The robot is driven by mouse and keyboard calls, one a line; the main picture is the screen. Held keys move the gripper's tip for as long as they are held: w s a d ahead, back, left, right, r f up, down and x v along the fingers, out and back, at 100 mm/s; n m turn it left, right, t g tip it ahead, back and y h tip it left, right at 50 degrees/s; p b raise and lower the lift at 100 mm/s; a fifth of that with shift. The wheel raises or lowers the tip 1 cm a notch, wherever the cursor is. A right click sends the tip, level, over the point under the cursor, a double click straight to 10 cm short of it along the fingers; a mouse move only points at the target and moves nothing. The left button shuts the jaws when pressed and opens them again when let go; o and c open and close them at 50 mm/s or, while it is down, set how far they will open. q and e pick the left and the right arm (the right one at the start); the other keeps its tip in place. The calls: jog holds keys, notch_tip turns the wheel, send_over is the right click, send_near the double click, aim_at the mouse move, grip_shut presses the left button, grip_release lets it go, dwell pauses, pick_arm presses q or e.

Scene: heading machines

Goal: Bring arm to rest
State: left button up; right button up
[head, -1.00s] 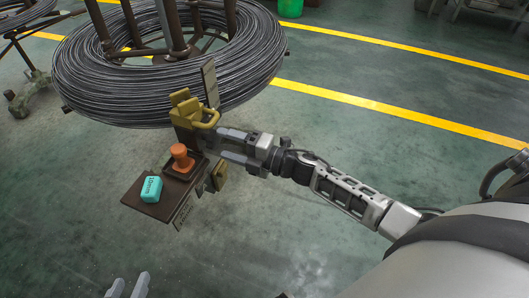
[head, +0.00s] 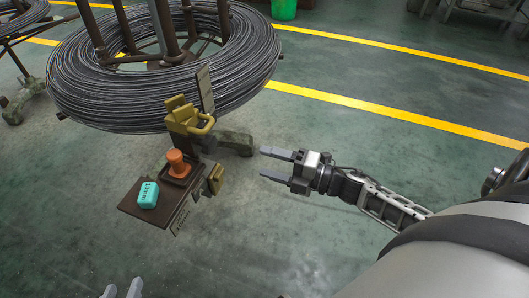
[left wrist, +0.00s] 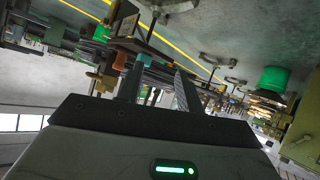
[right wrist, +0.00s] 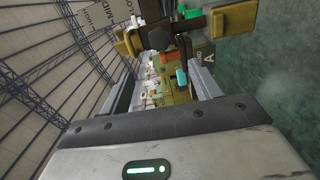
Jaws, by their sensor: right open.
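My right gripper (head: 277,167) is open and empty. It hovers to the right of the small brown stand (head: 130,208), apart from it, and its fingers point left. In the right wrist view (right wrist: 160,85) its fingers are spread with nothing held between them. My left gripper (head: 121,291) shows only its two fingertips at the bottom left of the head view. They are apart with nothing visible between them; the left wrist view (left wrist: 158,90) shows the fingers separated too.
The stand carries an orange knob-like piece (head: 178,163), a teal block (head: 148,194) and a yellow bracket (head: 188,118). A large wire coil (head: 90,90) stands behind. A green bin (head: 284,9) is at the back.

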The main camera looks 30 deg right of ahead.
pick_arm(q)
notch_tip(320, 180, up, 7)
jog(key=a+p, duration=0.1)
jog(key=p, duration=1.1)
jog(key=shift+s+a+r+y, duration=0.2)
jog(key=shift+s+a+y, duration=0.05)
jog(key=shift+a+y, duration=0.05)
pick_arm(e)
jog(key=s+a+r+m+g+h, duration=0.1)
jog(key=s+a+r+m+h, duration=0.2)
jog(key=m, duration=0.8)
jog(key=s+a+r+m+g+h, duration=0.2)
jog(key=s+a+r+m+h, duration=0.2)
jog(key=s+a+m, duration=0.4)
jog(key=m, duration=0.4)
jog(key=shift+s+a+r+g+h, duration=0.25)
jog(key=shift+s+r+g+h, duration=0.05)
